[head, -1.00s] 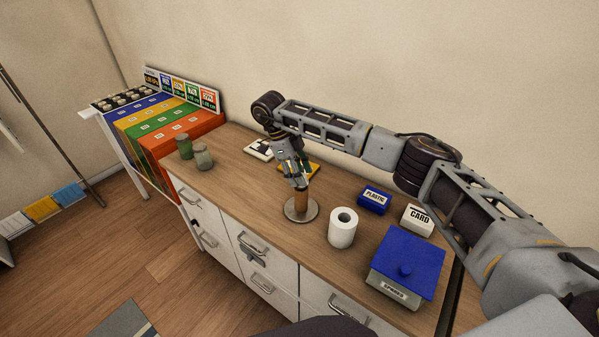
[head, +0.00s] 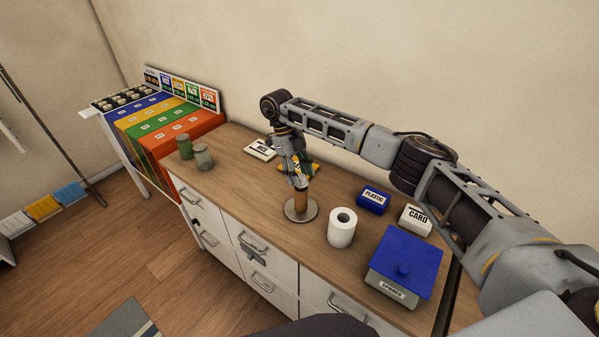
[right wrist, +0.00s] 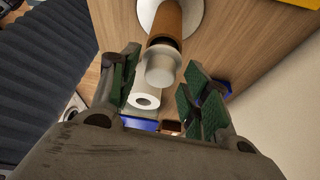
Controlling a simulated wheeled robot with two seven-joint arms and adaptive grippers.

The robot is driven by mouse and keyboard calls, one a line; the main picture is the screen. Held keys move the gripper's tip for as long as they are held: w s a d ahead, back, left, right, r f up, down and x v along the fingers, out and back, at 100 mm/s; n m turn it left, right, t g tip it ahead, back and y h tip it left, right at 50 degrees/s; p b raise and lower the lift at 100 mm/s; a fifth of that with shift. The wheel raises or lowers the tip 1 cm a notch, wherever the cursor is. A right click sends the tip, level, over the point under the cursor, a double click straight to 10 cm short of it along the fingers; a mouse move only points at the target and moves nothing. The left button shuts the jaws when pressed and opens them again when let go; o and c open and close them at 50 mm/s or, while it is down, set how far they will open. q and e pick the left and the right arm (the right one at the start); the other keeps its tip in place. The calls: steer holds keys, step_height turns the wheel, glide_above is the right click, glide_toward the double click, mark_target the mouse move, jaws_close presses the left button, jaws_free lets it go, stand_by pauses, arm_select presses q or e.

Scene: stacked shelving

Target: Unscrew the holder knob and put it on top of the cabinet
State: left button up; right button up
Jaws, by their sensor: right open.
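The holder (head: 301,203) is a brown upright post on a round metal base on the cabinet top (head: 245,180). Its pale, round knob (right wrist: 161,66) shows at the post's end in the right wrist view. My left gripper is not in view.
A white paper roll (head: 342,228) stands right of the holder. A blue PLASTIC box (head: 374,200), white CARD box (head: 416,219) and blue-lidded box (head: 406,264) are further right. Bare wood lies between jars and holder.

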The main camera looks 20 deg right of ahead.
steer(key=shift+m, duration=0.5)
steer(key=shift+m+y+p, duration=0.35)
steer(key=shift+m+y, duration=0.05)
steer(key=shift+m, duration=0.2)
steer(key=c, duration=0.7)
steer(key=shift+n+h+b, duration=0.4)
steer(key=shift+n+b, duration=0.15)
steer(key=shift+n, duration=0.45)
steer(key=n, duration=0.2)
steer(key=shift+a+n+t+h+b, duration=0.1)
steer(key=shift+n+t+h+b, duration=0.3)
steer(key=shift+s+n, duration=0.1)
steer(key=shift+n, duration=0.4)
